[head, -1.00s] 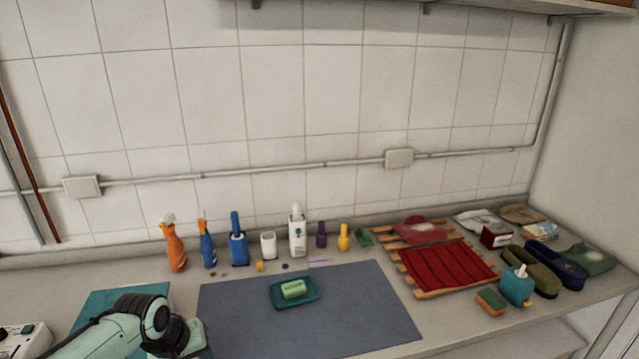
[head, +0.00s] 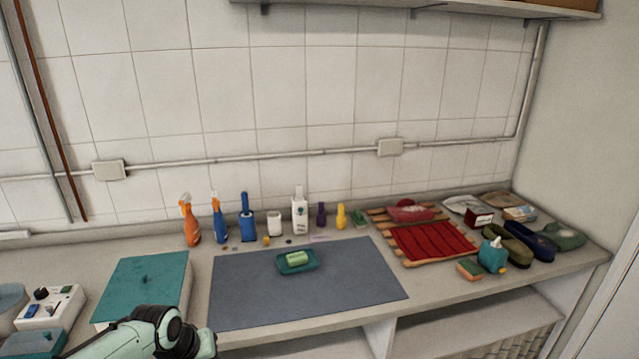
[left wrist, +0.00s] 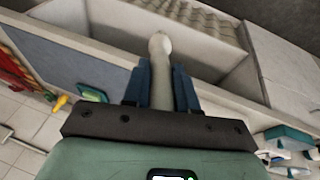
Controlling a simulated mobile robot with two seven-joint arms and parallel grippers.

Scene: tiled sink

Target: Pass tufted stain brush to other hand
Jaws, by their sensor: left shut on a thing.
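My left gripper (left wrist: 160,72) is shut on a pale, slim thing, seemingly the tufted stain brush (left wrist: 159,46). In the left wrist view its rounded light end sticks out beyond the dark blue fingers. Its bristles cannot be made out. In the head view my left arm comes in at the bottom left, in front of the counter edge. The fingers and the brush are hidden there. My right gripper is in neither current view.
The counter holds a grey mat (head: 330,305) with a green soap dish (head: 312,268), a teal box (head: 145,280), spray bottles (head: 190,222) and a red cloth on a wooden rack (head: 432,241). Open shelving (head: 470,325) lies below. The mat's front is clear.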

